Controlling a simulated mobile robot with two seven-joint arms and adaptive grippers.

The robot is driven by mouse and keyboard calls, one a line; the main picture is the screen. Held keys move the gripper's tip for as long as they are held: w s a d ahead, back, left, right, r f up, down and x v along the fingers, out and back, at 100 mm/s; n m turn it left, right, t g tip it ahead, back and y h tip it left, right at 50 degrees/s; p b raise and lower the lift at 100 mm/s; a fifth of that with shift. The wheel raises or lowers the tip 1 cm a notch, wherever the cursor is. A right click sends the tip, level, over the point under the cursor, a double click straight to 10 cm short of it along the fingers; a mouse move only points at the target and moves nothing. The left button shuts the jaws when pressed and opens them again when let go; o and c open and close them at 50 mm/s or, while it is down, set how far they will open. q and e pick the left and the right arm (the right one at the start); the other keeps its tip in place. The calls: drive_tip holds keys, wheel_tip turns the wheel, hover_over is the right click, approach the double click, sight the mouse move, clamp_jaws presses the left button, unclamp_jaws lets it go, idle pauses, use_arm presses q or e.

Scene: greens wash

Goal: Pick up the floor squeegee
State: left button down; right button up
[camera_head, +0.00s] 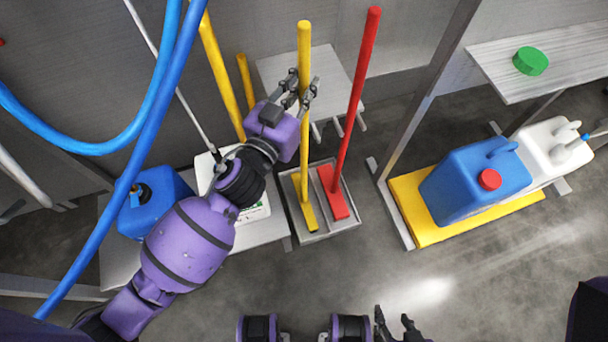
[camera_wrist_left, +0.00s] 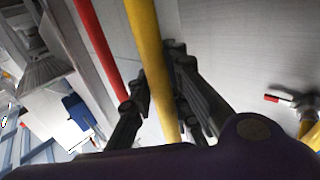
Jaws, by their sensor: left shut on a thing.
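A yellow long-handled tool (camera_head: 304,135) stands nearly upright with its yellow head in a grey tray (camera_head: 322,235). A red long-handled tool (camera_head: 354,95) stands beside it in the tray, its red head flat on the tray floor. I cannot tell from the heads which one is the floor squeegee. My left gripper (camera_head: 300,92) is shut on the upper part of the yellow handle. In the left wrist view, the yellow handle (camera_wrist_left: 148,55) runs between the fingers, with the red handle (camera_wrist_left: 100,45) apart to the left. My right gripper (camera_head: 397,325) is low in the head view, fingers spread and empty.
A blue jug (camera_head: 475,185) and a white jug (camera_head: 552,150) stand on a yellow platform (camera_head: 420,225) at right. A blue hose (camera_head: 160,150) hangs at left. A blue container (camera_head: 150,205) is near my left arm. Floor before the tray is clear.

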sight(302, 77)
use_arm(q)
drive_tip(key=shift+r, duration=0.2)
use_arm(e)
drive_tip(key=shift+s, duration=0.2)
